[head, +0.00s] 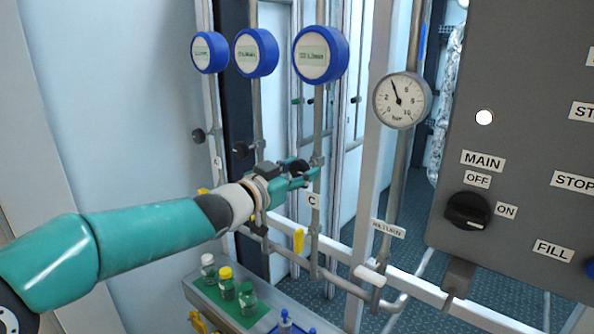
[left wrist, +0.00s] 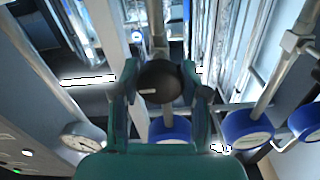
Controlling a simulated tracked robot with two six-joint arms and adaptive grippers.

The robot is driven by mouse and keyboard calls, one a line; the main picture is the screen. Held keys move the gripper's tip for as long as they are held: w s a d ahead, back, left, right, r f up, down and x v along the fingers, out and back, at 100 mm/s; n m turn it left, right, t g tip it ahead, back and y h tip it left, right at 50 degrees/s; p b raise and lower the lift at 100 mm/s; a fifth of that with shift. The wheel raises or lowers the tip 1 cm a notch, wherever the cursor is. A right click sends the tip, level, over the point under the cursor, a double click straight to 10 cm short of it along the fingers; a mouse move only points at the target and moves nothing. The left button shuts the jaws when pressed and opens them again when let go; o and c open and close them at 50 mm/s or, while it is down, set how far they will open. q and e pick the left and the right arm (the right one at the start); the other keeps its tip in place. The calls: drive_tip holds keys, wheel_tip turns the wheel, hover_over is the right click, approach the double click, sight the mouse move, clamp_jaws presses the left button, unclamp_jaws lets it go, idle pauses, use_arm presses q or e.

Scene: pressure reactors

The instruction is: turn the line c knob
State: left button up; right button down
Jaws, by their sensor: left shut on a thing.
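The line C knob (left wrist: 160,84) is a round black knob with a short white mark, seen face-on in the left wrist view. In the head view it is mostly hidden by my left gripper (head: 300,176), which reaches the line C pipe just above the "C" label (head: 313,200). In the left wrist view the two fingers of my left gripper (left wrist: 163,88) stand on either side of the knob, shut on it. The white mark points to the left in that view. My right gripper is in neither view.
Blue flow meters (head: 320,55) sit above on the pipes. A pressure gauge (head: 402,100) is to the right, beside a grey control panel (head: 520,130) with a black MAIN switch (head: 467,210). A yellow lever (head: 298,240) is below the C label. Capped bottles (head: 226,283) stand on a green mat.

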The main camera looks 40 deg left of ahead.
use_arm(q)
drive_tip(key=shift+m, duration=0.9)
drive_tip(key=o, duration=1.1)
drive_tip(key=shift+o, duration=0.2)
drive_tip(key=shift+s, duration=0.1)
drive_tip(key=s, duration=1.1)
drive_tip(key=shift+s+a, duration=0.4)
drive_tip(key=shift+a, duration=0.05)
drive_tip(key=shift+f, duration=0.1)
